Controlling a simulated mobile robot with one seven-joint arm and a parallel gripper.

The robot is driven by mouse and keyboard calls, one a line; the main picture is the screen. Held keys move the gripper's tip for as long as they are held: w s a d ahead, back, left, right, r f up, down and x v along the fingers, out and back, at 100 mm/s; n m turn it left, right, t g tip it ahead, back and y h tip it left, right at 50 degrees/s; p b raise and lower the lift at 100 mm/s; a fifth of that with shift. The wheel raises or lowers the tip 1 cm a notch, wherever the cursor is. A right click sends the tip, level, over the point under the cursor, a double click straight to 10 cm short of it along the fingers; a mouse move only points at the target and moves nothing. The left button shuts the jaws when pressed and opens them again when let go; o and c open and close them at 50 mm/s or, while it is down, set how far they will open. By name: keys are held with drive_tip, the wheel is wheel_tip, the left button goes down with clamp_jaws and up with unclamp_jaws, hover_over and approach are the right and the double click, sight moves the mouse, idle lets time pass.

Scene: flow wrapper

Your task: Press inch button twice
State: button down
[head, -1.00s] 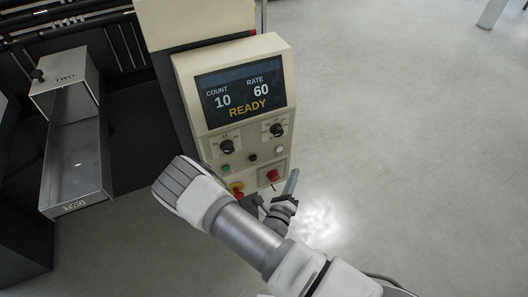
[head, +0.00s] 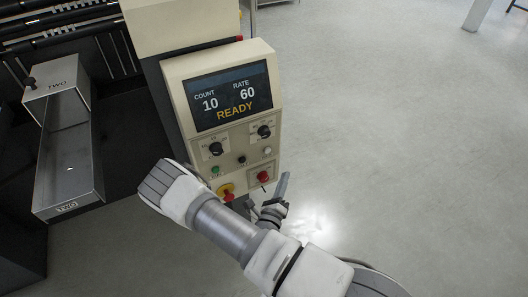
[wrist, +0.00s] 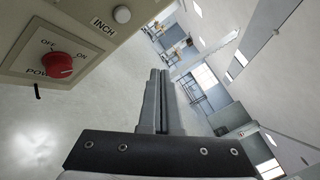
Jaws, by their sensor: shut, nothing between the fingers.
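The inch button is the small white round button on the panel's right side (head: 267,151). In the wrist view the white button (wrist: 122,14) sits at the top left beside the INCH label (wrist: 103,25). My gripper (head: 284,178) is shut and empty, below and right of the button in the head view. In the wrist view my gripper's fingers (wrist: 160,76) lie together, pointing past the panel's right side and apart from the button.
The control panel's screen (head: 228,95) reads COUNT 10, RATE 60, READY. A red POWER knob (wrist: 58,65) is below the inch button. A green button (head: 215,170), a red-and-yellow button (head: 227,192) and two black knobs are nearby. The floor at right is clear.

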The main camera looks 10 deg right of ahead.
drive_tip(key=w+a+b, duration=0.2)
drive_tip(key=w, duration=0.6)
drive_tip(key=shift+w+a, duration=0.2)
drive_tip(key=shift+a, duration=0.15)
drive_tip(key=shift+w+b, duration=0.15)
drive_tip(key=shift+b, duration=0.15)
idle(1.8)
drive_tip(key=shift+w+a, duration=0.15)
drive_tip(key=shift+w, duration=0.1)
drive_tip(key=shift+w+a, duration=0.1)
drive_tip(key=shift+w, duration=0.3)
idle(0.6)
drive_tip(key=shift+s, duration=0.1)
drive_tip(key=shift+s+d, duration=0.2)
drive_tip(key=shift+s, duration=0.5)
drive_tip(key=shift+s+p, duration=0.1)
drive_tip(key=shift+p, duration=0.2)
drive_tip(key=shift+s+d+p, duration=0.25)
drive_tip(key=shift+s, duration=0.5)
drive_tip(key=shift+s+d+p, duration=0.3)
drive_tip(key=shift+s, duration=0.5)
drive_tip(key=shift+s+d+p, duration=0.25)
drive_tip(key=shift+s, duration=0.5)
